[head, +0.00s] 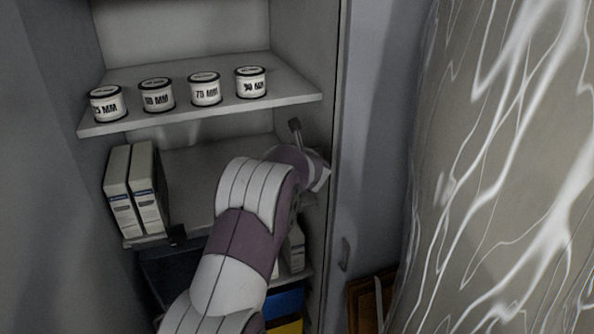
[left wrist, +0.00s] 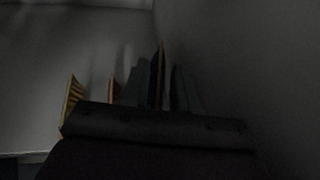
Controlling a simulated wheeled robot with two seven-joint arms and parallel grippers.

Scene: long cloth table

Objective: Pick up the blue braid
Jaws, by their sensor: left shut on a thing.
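My left arm reaches from the bottom of the head view into the cabinet's middle compartment, with its wrist by the right wall. A small dark part stands up there; the jaws are not clear in that view. In the dim left wrist view, my left gripper (left wrist: 155,85) is shut on a thin, dark upright thing with a brownish edge. I cannot tell whether this is the blue braid, and I make out no braid elsewhere. My right gripper is not in view.
Several labelled white tins, one at the right end (head: 251,83), stand on the upper shelf (head: 210,118). White binders (head: 133,190) stand at left on the middle shelf. A blue item (head: 284,303) is low behind my arm. The cabinet's right wall (head: 306,60) is close to my wrist.

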